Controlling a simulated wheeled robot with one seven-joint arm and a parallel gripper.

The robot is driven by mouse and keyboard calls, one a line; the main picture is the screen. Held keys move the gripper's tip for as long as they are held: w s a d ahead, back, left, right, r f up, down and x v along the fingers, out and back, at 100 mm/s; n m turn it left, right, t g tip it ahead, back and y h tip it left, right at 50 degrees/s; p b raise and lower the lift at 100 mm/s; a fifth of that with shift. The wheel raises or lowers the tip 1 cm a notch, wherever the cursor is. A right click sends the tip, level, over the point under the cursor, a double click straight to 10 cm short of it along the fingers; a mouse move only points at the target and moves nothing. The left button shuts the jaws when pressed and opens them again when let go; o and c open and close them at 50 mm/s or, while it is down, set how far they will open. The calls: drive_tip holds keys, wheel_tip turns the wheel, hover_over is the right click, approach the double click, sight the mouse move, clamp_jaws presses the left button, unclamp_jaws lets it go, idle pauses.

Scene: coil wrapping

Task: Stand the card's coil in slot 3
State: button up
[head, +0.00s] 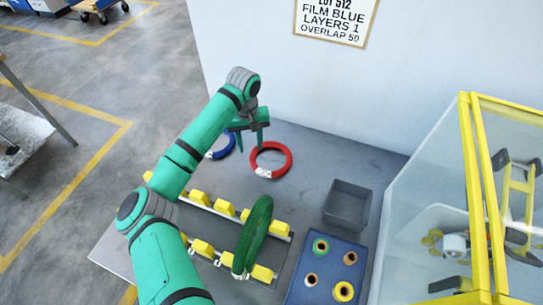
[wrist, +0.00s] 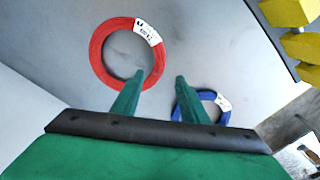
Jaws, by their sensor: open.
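A card (head: 335,20) on the wall reads LOT 512, FILM BLUE, LAYERS 1, OVERLAP 50; its top is cut off. A red coil (head: 286,165) and a smaller-looking blue coil (head: 228,149) lie flat on the table, each with a white tag too small to read. A green coil (head: 254,235) stands upright in the rack of yellow blocks (head: 224,207). My gripper (head: 250,148) is open and empty, above the table between the red and blue coils. The wrist view shows its fingers apart, with the red coil (wrist: 97,52) and blue coil (wrist: 177,113) beyond them.
A grey open bin (head: 347,204) stands right of the rack. A blue tray (head: 326,272) holds several spools. A yellow-framed clear enclosure (head: 470,200) with a machine inside bounds the right side. The table behind the bin is clear.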

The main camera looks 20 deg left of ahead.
sight(252, 160)
drive_tip(key=shift+s+d+f, duration=0.1)
drive_tip(key=shift+d+f, duration=0.05)
drive_tip(key=shift+f, duration=1.7)
drive_tip(key=shift+s+d+f, duration=0.1)
drive_tip(key=shift+f, duration=1.7)
clamp_jaws()
